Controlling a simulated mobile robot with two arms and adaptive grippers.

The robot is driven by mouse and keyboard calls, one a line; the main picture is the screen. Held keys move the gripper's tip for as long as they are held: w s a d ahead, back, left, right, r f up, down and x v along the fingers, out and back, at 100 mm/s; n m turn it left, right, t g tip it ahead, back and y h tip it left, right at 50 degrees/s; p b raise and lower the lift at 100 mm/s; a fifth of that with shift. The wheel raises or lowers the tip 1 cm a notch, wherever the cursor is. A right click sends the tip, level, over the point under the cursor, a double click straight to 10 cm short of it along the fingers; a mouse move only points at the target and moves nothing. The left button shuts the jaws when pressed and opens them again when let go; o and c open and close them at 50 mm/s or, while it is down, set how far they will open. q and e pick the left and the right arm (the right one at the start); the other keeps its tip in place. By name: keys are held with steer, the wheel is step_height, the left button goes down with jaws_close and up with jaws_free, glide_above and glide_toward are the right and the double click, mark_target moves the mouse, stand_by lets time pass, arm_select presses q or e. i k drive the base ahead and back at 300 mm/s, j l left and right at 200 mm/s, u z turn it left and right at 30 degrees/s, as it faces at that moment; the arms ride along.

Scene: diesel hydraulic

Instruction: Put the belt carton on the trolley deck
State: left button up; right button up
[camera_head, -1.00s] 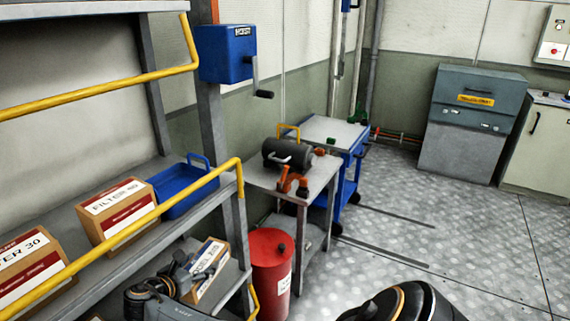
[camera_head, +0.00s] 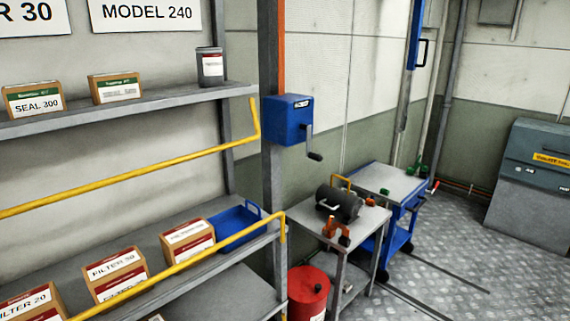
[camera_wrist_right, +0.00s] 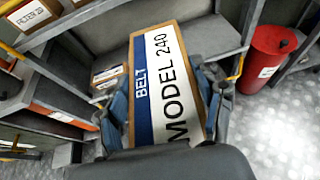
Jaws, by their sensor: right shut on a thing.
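The belt carton (camera_wrist_right: 165,70), a long box with a blue and white label reading BELT MODEL 240, fills the middle of the right wrist view. My right gripper (camera_wrist_right: 165,100) is shut on it, with a finger along each long side. My left gripper is not in view, and neither gripper shows in the head view.
A yellow-railed shelf rack (camera_head: 225,267) holds filter cartons (camera_head: 115,272) and a blue tray (camera_head: 232,228). A red drum (camera_head: 308,290) stands by the workbench (camera_head: 345,228), which carries a dark motor-like unit (camera_head: 338,203). A blue hoist box (camera_head: 287,118) is on the post. Floor at right is clear.

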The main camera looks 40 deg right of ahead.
mark_target(390, 182)
steer(key=i+l, duration=0.1)
steer(key=l, duration=0.65)
steer(key=i+l, duration=0.15)
steer(key=l, duration=0.55)
steer(key=i+l, duration=0.1)
steer(key=l, duration=0.65)
steer(key=i+l, duration=0.1)
steer(key=l, duration=0.6)
steer(key=i+l, duration=0.15)
steer(key=l, duration=0.6)
steer(key=i+l, duration=0.1)
steer(key=l, duration=0.65)
steer(key=i+l, duration=0.1)
steer(key=l, duration=0.6)
steer(key=i+l, duration=0.1)
steer(key=l, duration=0.65)
